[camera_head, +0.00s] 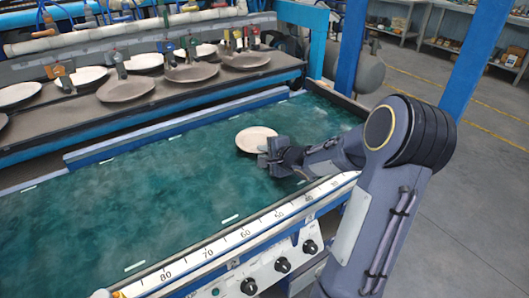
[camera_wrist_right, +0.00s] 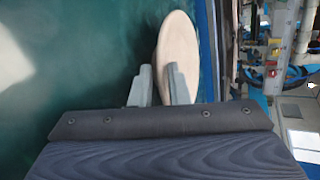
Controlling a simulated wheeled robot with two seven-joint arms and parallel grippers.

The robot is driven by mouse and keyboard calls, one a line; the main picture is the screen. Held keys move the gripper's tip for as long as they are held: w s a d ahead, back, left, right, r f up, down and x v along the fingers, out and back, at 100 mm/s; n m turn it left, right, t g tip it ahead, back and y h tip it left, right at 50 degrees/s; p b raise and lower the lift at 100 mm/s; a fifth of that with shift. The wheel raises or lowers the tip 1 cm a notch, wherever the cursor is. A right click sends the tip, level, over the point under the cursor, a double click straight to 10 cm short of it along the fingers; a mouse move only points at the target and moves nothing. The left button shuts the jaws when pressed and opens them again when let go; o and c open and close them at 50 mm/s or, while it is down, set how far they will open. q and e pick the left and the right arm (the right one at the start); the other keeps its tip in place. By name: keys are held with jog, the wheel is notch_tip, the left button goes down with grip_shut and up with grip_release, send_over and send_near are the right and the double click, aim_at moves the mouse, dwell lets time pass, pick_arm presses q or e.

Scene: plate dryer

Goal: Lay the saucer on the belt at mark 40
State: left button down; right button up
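The saucer (camera_head: 257,139) is pale pinkish-beige and round, over the green belt (camera_head: 150,190) near its far right part. It also shows in the right wrist view (camera_wrist_right: 178,45), seen obliquely. My right gripper (camera_head: 264,158) is at the saucer's near right rim. In the right wrist view its two grey fingers (camera_wrist_right: 158,88) lie close on either side of the rim, one overlapping the saucer's face. The saucer looks held level just above the belt; the exact gap is unclear. The number scale (camera_head: 245,233) runs along the belt's near edge. My left gripper is out of view.
A blue rail (camera_head: 170,133) borders the belt's far side. Behind it, a grey shelf (camera_head: 165,97) carries several plates. A control panel with black knobs (camera_head: 282,265) is below the scale. White dashes mark the belt, which is otherwise clear to the left.

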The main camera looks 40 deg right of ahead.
jog(key=shift+r, duration=0.25)
jog(key=p+v, duration=0.5)
jog(key=v, duration=0.6)
jog(key=shift+s+r, duration=0.15)
jog(key=shift+s, duration=0.05)
jog(key=shift+s+r, duration=0.1)
jog(key=shift+s, duration=0.05)
jog(key=shift+r+n, duration=0.3)
jog(key=s+a+r+n+g+y, duration=0.1)
jog(key=s+a+n+g+y, duration=0.1)
jog(key=s+a+n, duration=0.6)
jog(key=s+a+r+n+g+y, duration=0.1)
jog(key=s+a+n+g+y, duration=0.1)
jog(key=s+a+n+g, duration=0.3)
jog(key=s+a+n, duration=0.2)
jog(key=a+n, duration=0.1)
jog(key=a, duration=0.2)
jog(key=s+a+n, duration=0.2)
jog(key=a, duration=0.4)
jog(key=shift+a+r+n+y, duration=0.15)
jog(key=shift+r+n+y, duration=0.15)
jog(key=shift+n+y, duration=0.1)
